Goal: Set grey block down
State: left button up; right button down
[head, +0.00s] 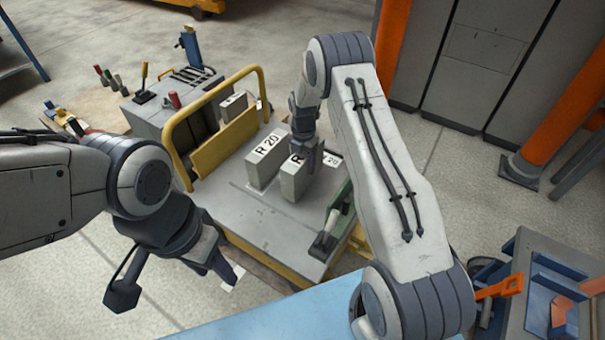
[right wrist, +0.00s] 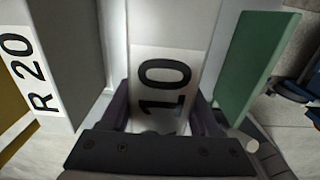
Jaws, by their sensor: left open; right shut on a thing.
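A grey block with a white label (head: 291,182) is between the fingers of my right gripper (head: 314,157). In the right wrist view the label reads 10 (right wrist: 164,88), with a dark finger on each side. The block is upright at the grey platform (head: 260,212); I cannot tell whether its base touches. A second grey block marked R 20 (head: 262,164) stands upright to its left, with a narrow gap. It also shows in the right wrist view (right wrist: 75,60). My left gripper (head: 222,272) is open and empty, low in front of the platform's left side.
A green piece (head: 338,205) stands close on the right of the held block, and also shows in the right wrist view (right wrist: 256,65). Another label (head: 332,159) shows behind my right gripper. A yellow rail (head: 215,98) bounds the platform's back left. The platform's front left is clear.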

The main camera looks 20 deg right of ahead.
jog(key=shift+f+b, duration=0.45)
jog(key=shift+f, duration=1.3)
jog(key=shift+f, duration=0.1)
jog(key=shift+c, duration=0.6)
grip_release()
jog(key=shift+f, duration=0.1)
